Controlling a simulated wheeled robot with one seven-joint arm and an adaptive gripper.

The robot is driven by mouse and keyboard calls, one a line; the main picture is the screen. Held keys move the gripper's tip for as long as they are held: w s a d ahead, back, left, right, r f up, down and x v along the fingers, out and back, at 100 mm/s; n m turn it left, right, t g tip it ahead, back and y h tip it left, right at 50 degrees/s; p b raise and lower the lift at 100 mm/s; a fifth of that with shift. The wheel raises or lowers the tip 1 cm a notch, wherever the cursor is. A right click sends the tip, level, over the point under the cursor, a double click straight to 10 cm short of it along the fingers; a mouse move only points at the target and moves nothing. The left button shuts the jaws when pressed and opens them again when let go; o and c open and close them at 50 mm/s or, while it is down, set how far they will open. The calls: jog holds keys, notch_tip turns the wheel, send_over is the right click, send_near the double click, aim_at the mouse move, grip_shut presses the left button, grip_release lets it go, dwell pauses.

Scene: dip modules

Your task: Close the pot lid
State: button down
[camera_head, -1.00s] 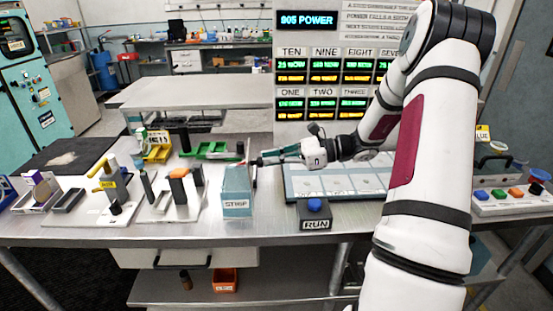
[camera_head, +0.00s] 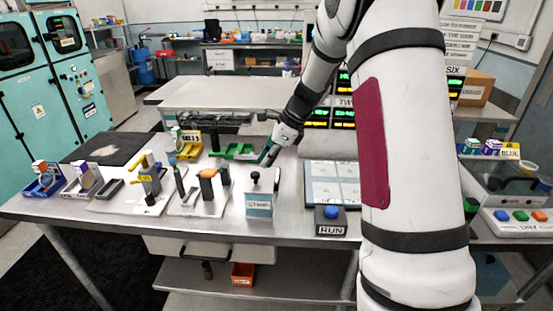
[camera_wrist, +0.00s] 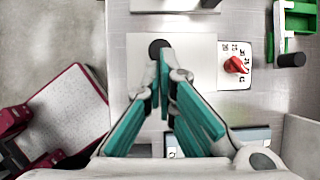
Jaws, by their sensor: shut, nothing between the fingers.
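The pot (camera_head: 259,210) is a small bluish box with a white front label, on the bench left of the RUN button box. Its pale lid (camera_head: 264,186) appears to lie flat on top, with a black knob (camera_head: 255,175) standing up. In the wrist view the lid (camera_wrist: 197,60) is a pale square and its knob (camera_wrist: 157,47) shows just beyond my fingertips. My gripper (camera_head: 264,162) is shut and empty, just above and behind the lid. In the wrist view my gripper (camera_wrist: 164,62) has its teal fingertips together beside the knob. I cannot tell whether they touch it.
The RUN box (camera_head: 331,219) stands to the right, with a pale tray panel (camera_head: 318,185) behind it. Holders with upright blocks (camera_head: 209,186) stand to the left. A green tray (camera_head: 237,151) lies behind. A red knob (camera_wrist: 237,65) on a white plate shows in the wrist view.

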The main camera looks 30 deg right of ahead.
aim_at(252, 174)
jog(key=a+g+h, duration=0.1)
jog(key=w+a+f+h, duration=0.1)
jog(key=w+a+g+h, duration=0.1)
jog(key=shift+f+g+h+b, duration=0.3)
jog(key=shift+f+h+b, duration=0.1)
jog(key=shift+w+a+f, duration=0.2)
jog(key=shift+a+f, duration=0.1)
jog(key=shift+f, duration=0.1)
dwell(0.3)
